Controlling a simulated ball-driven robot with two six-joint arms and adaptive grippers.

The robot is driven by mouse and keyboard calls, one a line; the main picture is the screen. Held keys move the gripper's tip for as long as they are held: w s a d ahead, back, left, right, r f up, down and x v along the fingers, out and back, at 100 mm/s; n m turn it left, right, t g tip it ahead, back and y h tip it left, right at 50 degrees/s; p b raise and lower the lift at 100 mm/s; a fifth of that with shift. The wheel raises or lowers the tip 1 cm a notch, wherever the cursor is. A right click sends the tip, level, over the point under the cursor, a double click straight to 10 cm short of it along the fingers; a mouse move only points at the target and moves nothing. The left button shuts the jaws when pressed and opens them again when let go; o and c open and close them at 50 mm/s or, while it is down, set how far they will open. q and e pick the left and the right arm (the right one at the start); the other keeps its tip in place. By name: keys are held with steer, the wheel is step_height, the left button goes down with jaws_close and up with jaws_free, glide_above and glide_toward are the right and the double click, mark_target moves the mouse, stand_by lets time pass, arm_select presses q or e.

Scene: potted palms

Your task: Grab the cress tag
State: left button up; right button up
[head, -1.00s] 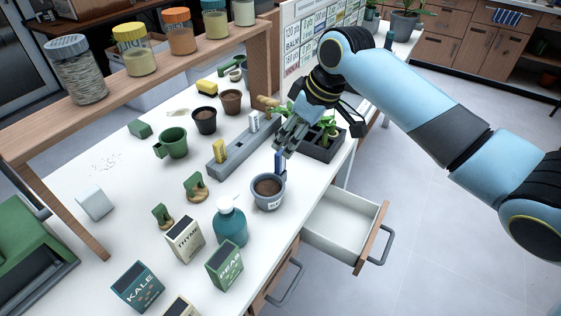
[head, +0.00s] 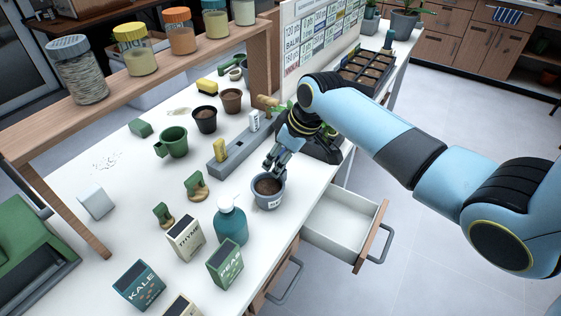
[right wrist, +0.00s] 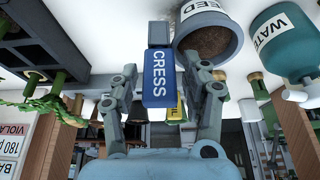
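The cress tag (right wrist: 160,78) is blue with white letters reading CRESS and has a grey block at one end. It is beside the grey pot of soil (head: 268,190), which also shows in the right wrist view (right wrist: 228,38). My right gripper (head: 273,168) has come down at the pot's far rim and largely hides the tag in the head view. In the right wrist view my right gripper (right wrist: 168,82) is open, with one finger on each side of the tag and a gap at both sides. My left gripper is not in view.
A grey rack (head: 232,155) holds a yellow tag (head: 219,149) and a white tag (head: 254,121). A teal bottle (head: 231,224) stands near the pot, with seed boxes nearby. An open drawer (head: 340,222) juts out at right. A dark seedling tray lies behind my gripper.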

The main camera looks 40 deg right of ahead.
steer(key=c, duration=0.6)
